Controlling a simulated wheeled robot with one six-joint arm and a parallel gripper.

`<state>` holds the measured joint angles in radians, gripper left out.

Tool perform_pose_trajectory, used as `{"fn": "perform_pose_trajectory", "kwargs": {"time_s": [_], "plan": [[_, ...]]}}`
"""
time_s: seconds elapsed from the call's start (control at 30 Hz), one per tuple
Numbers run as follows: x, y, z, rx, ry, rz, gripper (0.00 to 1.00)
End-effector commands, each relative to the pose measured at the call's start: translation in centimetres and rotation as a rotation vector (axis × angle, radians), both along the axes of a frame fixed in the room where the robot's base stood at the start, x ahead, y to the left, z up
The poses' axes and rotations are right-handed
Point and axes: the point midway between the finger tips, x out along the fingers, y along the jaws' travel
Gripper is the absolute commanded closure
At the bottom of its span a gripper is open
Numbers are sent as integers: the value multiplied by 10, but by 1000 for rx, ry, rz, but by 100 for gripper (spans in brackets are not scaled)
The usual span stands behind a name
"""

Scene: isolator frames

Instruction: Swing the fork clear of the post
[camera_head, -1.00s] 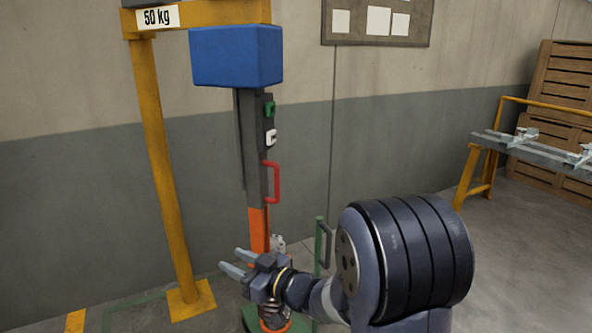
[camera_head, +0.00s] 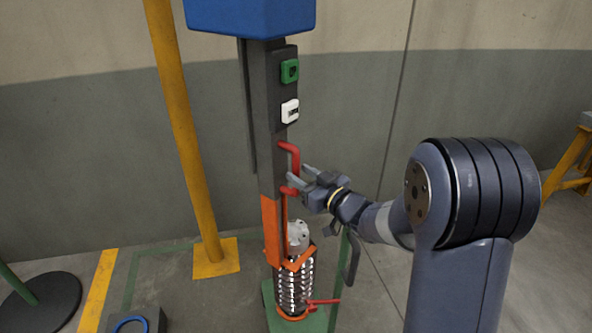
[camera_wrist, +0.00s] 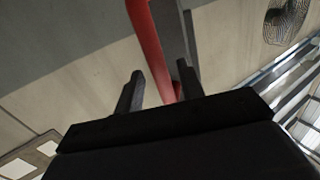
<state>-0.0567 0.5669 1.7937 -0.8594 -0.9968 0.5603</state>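A dark mast (camera_head: 270,120) hangs from a blue housing (camera_head: 250,15) and ends in an orange lower part with a fork (camera_head: 290,262). The fork is at the upper end of a ribbed metal cylinder (camera_head: 293,285), on a green base (camera_head: 312,318). I cannot tell which part is the post. A red handle (camera_head: 293,155) sticks out from the mast's right side. My gripper (camera_head: 298,175) is at this handle, coming from the right. In the wrist view the fingers (camera_wrist: 160,72) are apart, with the red handle (camera_wrist: 148,40) passing between or just beyond them; contact is unclear.
A yellow column (camera_head: 182,130) stands on a yellow foot left of the mast. A red lever (camera_head: 322,301) sticks out low on the cylinder's right. A dark round base (camera_head: 45,305) and a dark box (camera_head: 135,320) are at lower left.

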Motion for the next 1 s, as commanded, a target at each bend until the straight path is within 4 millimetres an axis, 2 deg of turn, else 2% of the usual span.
{"fn": "perform_pose_trajectory", "kwargs": {"time_s": [0.2, 0.53, 1.0], "plan": [[18, 16, 0, 0, 0, 0, 63], [20, 18, 0, 0, 0, -1, 63], [20, 18, 0, 0, 0, -1, 100]]}}
